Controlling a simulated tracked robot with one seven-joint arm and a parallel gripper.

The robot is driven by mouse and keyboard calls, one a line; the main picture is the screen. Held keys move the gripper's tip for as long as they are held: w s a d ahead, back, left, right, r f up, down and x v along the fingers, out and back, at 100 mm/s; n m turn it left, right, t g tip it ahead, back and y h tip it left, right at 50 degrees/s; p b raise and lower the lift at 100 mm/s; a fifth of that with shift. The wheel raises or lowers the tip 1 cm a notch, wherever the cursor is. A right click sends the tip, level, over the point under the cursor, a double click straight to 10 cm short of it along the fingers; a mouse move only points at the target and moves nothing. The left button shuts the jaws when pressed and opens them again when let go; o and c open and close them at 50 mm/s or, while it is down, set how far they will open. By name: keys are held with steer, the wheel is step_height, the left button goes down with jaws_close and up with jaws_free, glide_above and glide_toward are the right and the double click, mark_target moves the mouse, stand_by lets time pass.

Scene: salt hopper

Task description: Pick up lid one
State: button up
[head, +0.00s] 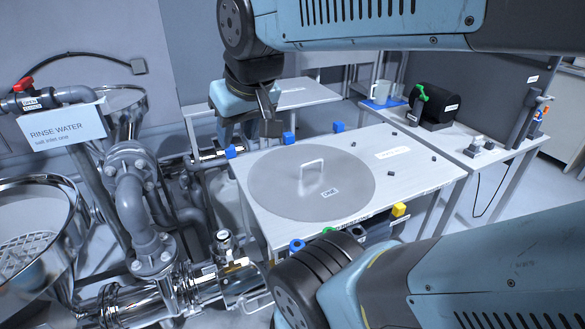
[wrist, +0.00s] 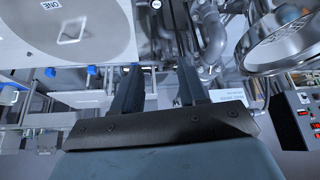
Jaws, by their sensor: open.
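Lid one, a flat round grey disc with an upright pale loop handle and a small "ONE" label, lies on the pale table (head: 425,172); I see the lid (head: 265,190) in the middle of the head view. It also shows, cut off, at the top left of the wrist view (wrist: 105,35), with its handle (wrist: 72,27) clear. My gripper (head: 262,118) is open and empty above the back edge of the table, behind the lid and apart from its handle. In the wrist view the gripper's two dark fingers (wrist: 158,72) stand apart with nothing between them, off to the lid's side.
Blue blocks (head: 288,138) line the table's back edge; a yellow block (head: 398,209) sits at its front. Several small dark pegs are on the right. Steel pipes (head: 140,215) and an open steel vessel (head: 35,225) stand left. A side bench (head: 455,135) holds a black cylinder.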

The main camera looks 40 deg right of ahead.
steer(key=shift+a, duration=0.1)
steer(key=shift+w, duration=0.1)
steer(key=n+g+h, duration=0.7)
steer(key=n+h, duration=0.6)
steer(key=n, duration=0.4)
glide_toward(312, 163)
steer(key=x, duration=1)
steer(key=shift+w+d+f, duration=0.2)
steer(key=shift+w+f, duration=0.05)
